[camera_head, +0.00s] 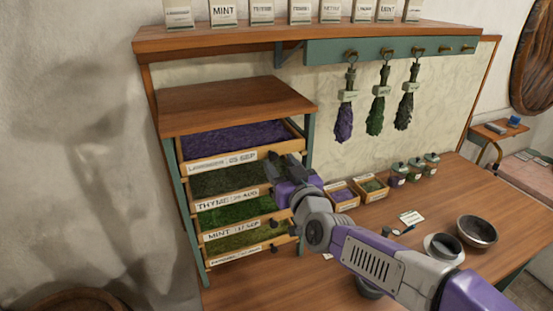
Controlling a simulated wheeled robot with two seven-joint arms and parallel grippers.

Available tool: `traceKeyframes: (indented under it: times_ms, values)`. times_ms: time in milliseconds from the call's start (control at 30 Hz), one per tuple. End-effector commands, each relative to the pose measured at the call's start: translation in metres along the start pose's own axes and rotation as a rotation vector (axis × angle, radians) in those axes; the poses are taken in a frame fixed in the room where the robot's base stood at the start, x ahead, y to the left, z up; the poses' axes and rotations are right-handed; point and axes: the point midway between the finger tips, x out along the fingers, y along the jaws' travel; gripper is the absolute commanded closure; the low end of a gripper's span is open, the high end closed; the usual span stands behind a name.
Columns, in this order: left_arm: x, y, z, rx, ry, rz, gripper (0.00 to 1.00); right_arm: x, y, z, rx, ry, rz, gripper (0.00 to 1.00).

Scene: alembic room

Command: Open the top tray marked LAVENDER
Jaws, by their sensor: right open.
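The top tray, marked LAVENDER (222,163), is in the wooden drying rack and holds purple dried lavender. Its label and much of its front show, and its contents are visible under the rack's top board. My right gripper (272,164) is at the right part of this tray's front, with its arm coming in from the lower right. The gripper covers that end of the front, so I cannot tell whether it touches a knob there. Its jaws are open, and nothing is seen held in them. My left gripper is not in view.
Below are trays marked THYME (226,198) and MINT (230,232), and a lowest tray. Small open boxes (345,203), jars (415,170) and bowls (477,231) stand on the table to the right. Herb bundles (345,121) hang from the teal rail.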

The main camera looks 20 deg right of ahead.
Motion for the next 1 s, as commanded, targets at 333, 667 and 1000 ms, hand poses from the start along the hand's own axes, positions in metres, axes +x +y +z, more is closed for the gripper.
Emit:
traceKeyframes:
  times_ms: [333,667,1000]
  values:
    - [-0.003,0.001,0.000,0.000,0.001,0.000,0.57,0.028,0.000,0.000,0.000,0.001,0.000,0.49]
    - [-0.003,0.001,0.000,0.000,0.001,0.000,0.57,0.029,0.000,0.000,0.000,0.001,0.000,0.61]
    - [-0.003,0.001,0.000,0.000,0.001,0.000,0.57,0.029,0.000,0.000,0.000,0.001,0.000,1.00]
